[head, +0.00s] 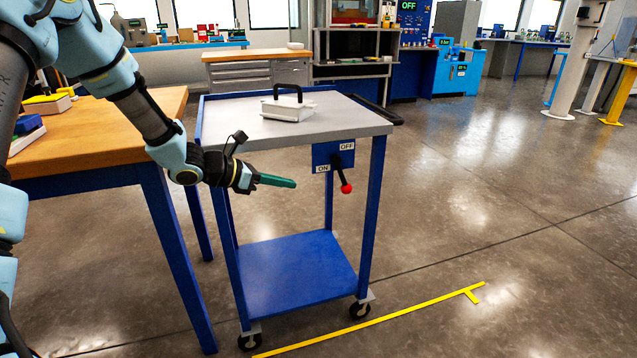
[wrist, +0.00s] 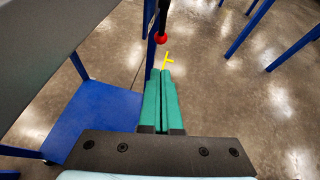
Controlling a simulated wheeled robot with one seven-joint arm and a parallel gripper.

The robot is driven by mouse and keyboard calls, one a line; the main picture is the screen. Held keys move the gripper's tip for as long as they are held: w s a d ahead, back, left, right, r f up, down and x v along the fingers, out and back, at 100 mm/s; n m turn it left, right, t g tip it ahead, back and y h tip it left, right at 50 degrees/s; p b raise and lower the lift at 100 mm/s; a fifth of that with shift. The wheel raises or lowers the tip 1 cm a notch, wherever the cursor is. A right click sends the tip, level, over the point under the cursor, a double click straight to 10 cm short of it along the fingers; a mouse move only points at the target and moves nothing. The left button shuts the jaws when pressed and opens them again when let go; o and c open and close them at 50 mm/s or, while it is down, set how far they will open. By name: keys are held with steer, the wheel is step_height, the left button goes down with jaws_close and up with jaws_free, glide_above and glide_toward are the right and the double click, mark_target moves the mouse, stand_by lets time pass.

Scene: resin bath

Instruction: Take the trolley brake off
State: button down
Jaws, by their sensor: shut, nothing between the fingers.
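The blue trolley (head: 288,264) stands in the middle of the head view with a grey top. On its near side is a blue brake plate (head: 322,156), marked OFF at upper right and ON at lower left. A black brake lever with a red knob (head: 346,188) hangs from the plate, pointing down and slightly right. The red knob also shows in the wrist view (wrist: 160,38), beyond my fingertips. My gripper (head: 294,183) has green fingers, is shut and empty, and is left of the knob, apart from it in the head view. In the wrist view the fingers (wrist: 160,72) lie together.
A white box with a black handle (head: 288,106) sits on the trolley top. A wooden-topped bench (head: 90,140) stands close on the left. A yellow line (head: 390,317) marks the floor in front of the trolley. The floor to the right is clear.

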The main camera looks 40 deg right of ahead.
glide_toward(343, 186)
step_height(343, 186, down, 3)
steer(key=d, duration=0.2)
steer(key=shift+s+d+r+p, duration=0.4)
steer(key=shift+d+r, duration=0.25)
steer(key=shift+d, duration=0.25)
steer(key=shift+d+r, duration=0.15)
steer(key=shift+d, duration=0.4)
steer(key=shift+s, duration=0.1)
steer(key=shift+d+b, duration=0.15)
steer(key=shift+b, duration=0.65)
